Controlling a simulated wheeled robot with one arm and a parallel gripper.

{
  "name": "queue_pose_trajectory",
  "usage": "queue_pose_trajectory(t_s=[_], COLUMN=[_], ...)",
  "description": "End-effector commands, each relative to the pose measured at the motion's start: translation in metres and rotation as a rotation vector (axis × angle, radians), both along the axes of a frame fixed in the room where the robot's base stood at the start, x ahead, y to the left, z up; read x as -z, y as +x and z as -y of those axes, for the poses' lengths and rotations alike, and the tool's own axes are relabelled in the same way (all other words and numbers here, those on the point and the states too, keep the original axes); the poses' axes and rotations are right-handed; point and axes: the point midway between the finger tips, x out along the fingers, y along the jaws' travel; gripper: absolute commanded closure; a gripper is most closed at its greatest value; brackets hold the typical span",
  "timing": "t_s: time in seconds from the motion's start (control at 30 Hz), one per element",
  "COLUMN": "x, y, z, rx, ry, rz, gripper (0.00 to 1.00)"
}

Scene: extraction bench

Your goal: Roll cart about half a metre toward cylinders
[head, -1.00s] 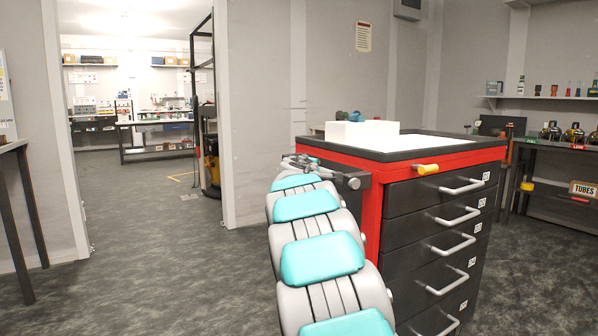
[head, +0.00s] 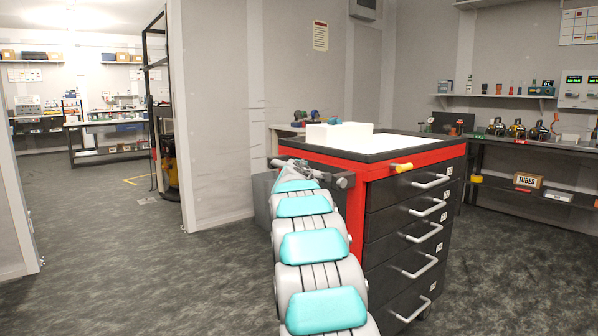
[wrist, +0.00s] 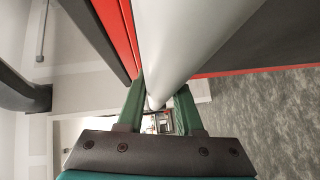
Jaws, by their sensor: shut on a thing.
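The cart (head: 361,215) is a red and black drawer cabinet with several grey drawer pulls, standing in front of my arm. Its grey push handle (head: 325,176) sticks out at the upper left side. My gripper (head: 296,168) is at this handle, partly hidden by my own arm in the head view. In the wrist view the green fingers of my gripper (wrist: 160,108) are shut around the grey handle bar (wrist: 185,40). I cannot pick out any cylinders in these frames.
A white box (head: 338,134) sits on the cart top. A wall with a doorway edge (head: 178,110) stands to the left. A bench (head: 480,150) with several items and a TUBES box (head: 528,181) lies along the right. Grey floor (head: 490,270) is clear at right front.

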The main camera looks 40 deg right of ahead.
Motion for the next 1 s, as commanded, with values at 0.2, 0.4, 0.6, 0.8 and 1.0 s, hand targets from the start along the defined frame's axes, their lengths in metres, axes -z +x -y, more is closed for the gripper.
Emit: queue_pose_trajectory(t_s=[0.2,0.4,0.6,0.8,1.0], x=[-0.0029,-0.0029,-0.0016,-0.0008,-0.0012], y=[0.0003,0.0003,0.0003,0.0002,-0.0028], z=[-0.0009,-0.001,-0.0007,-0.0005,-0.0036], rx=[-0.003,-0.002,-0.002,-0.002,-0.002], ry=[-0.004,-0.003,-0.001,-0.001,-0.001], rz=[0.003,0.003,0.002,0.001,0.002], gripper=[1.0,0.54,0.36,0.36,0.36])
